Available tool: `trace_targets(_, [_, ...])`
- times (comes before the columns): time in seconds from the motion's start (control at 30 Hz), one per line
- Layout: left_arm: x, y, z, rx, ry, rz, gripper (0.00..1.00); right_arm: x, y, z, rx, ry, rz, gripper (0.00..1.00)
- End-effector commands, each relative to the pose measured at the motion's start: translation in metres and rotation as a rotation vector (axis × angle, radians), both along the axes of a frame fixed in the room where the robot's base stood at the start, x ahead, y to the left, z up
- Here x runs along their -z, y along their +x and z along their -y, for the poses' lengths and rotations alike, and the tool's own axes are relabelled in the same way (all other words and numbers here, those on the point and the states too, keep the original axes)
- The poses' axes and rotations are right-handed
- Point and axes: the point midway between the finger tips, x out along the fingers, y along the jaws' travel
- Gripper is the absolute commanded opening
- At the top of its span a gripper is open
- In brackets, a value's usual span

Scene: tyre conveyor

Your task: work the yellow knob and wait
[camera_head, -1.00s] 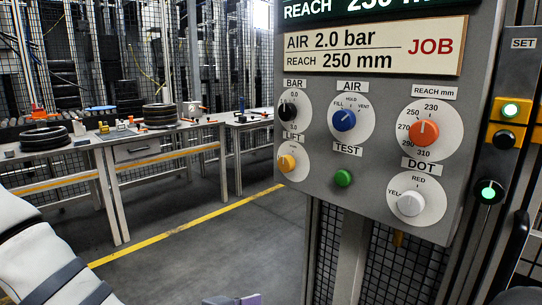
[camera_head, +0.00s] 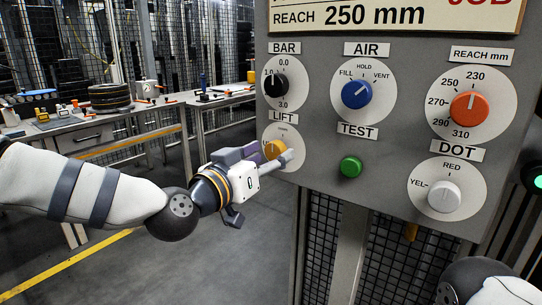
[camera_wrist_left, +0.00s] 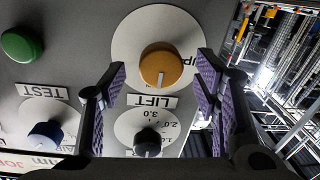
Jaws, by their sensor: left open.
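The yellow knob (camera_head: 272,149) is on a round white dial under the LIFT label, at the panel's lower left. My left gripper (camera_head: 281,160) reaches in from the left and partly covers the knob and its dial in the head view. In the left wrist view the yellow knob (camera_wrist_left: 160,64) shows between the two open, purple-padded fingers, with gaps on both sides. Its white mark points toward the LIFT label. Whether the fingertips reach down to the dial I cannot tell. My right gripper is out of view.
The grey panel also carries a black BAR knob (camera_head: 273,86), a blue AIR knob (camera_head: 356,94), a green TEST button (camera_head: 350,166), an orange REACH knob (camera_head: 468,106) and a white DOT knob (camera_head: 443,197). Workbenches with tyres (camera_head: 110,96) stand behind on the left.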

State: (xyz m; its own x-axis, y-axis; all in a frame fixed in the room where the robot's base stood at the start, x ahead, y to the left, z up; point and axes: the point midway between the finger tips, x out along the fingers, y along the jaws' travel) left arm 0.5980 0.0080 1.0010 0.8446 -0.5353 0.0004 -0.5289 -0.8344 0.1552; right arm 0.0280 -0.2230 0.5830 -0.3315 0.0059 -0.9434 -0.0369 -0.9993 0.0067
Motion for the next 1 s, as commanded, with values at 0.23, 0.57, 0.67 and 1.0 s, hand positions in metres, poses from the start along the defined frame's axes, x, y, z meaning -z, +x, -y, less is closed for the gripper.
trace_targets(0.23, [0.0001,0.0133,0.0091,0.0,0.0,-0.001,0.56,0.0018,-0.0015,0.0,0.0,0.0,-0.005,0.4])
trace_targets(0.57, [-0.0003,0.013,0.0086,0.0,0.001,-0.001,0.17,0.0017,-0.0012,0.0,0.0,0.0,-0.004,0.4])
trace_targets(0.67, [-0.0003,0.0129,0.0085,0.0,0.001,-0.001,0.08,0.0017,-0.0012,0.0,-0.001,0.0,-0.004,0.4])
trace_targets(1.0, [-0.0007,0.013,0.0081,0.0,-0.048,-0.036,0.08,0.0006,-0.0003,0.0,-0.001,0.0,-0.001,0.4])
